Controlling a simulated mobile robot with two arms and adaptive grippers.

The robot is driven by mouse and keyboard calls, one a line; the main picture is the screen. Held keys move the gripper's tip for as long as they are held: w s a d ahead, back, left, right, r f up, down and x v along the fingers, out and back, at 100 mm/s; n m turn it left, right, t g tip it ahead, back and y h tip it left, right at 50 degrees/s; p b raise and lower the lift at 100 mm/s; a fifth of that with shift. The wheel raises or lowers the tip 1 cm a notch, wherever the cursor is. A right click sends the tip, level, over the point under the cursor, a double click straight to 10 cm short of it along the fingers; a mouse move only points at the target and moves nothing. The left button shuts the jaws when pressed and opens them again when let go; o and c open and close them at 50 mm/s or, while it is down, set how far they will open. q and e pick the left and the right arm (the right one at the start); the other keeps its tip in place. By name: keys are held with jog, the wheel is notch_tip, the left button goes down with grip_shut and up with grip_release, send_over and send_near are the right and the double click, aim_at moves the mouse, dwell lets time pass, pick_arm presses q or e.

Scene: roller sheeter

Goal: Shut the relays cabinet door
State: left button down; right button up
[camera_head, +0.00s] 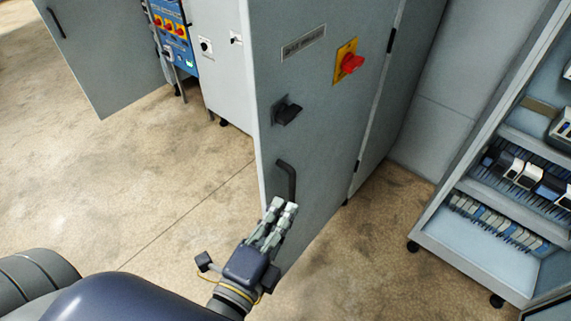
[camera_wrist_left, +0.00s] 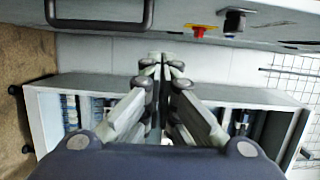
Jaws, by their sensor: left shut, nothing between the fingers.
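A grey cabinet door (camera_head: 310,120) stands open in the middle of the head view, with its free edge at the left and hinges at the right. It carries a label plate too small to read, a red and yellow rotary switch (camera_head: 348,62), a black knob (camera_head: 287,112) and a black bar handle (camera_head: 287,180). My left gripper (camera_head: 283,204) is shut and empty, just below the handle and in front of the door's lower part. I cannot tell whether it touches.
An open cabinet (camera_head: 480,265) with rows of relays and terminals stands on casters at the right. Another open grey door (camera_head: 105,50) and a blue panel (camera_head: 176,35) with red buttons are at the upper left. Concrete floor (camera_head: 150,170) is clear at the left.

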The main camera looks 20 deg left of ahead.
pick_arm(q)
jog(key=w+a+r+p, duration=0.1)
jog(key=w+a+p, duration=0.2)
jog(key=w+p, duration=0.3)
jog(key=w, duration=0.5)
jog(key=shift+a+r+p, duration=0.15)
jog(key=shift+a+p, duration=0.05)
jog(key=shift+p, duration=0.2)
jog(key=shift+a, duration=0.1)
